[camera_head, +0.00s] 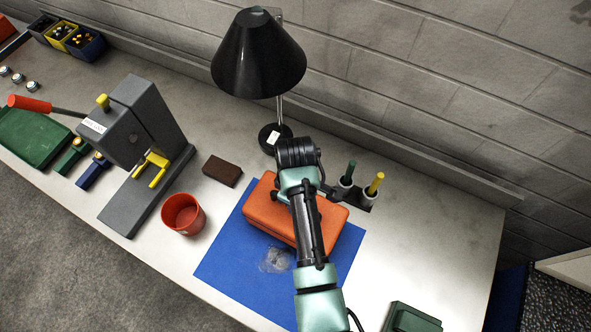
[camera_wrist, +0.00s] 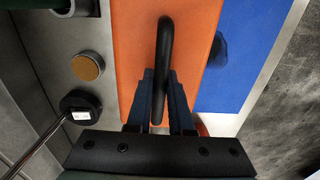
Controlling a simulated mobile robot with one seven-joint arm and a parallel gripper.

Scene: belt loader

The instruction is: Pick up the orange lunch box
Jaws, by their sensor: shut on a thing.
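The orange lunch box (camera_head: 266,212) lies on a blue mat (camera_head: 232,262) on the workbench in the head view, partly covered by my arm. In the wrist view the lunch box (camera_wrist: 198,45) fills the middle, with a black handle (camera_wrist: 166,40) standing over its face. My gripper (camera_wrist: 162,80) is at the handle, its two blue-grey fingers shut on it, one on each side. In the head view the fingers are hidden behind my arm. I cannot tell whether the box is clear of the mat.
A black lamp (camera_head: 258,60) stands behind the box. A holder with a green and a yellow handled tool (camera_head: 375,184) is to the right. A red cup (camera_head: 183,214), brown block (camera_head: 222,170) and grey press (camera_head: 135,130) are left. The bench's right end is mostly clear.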

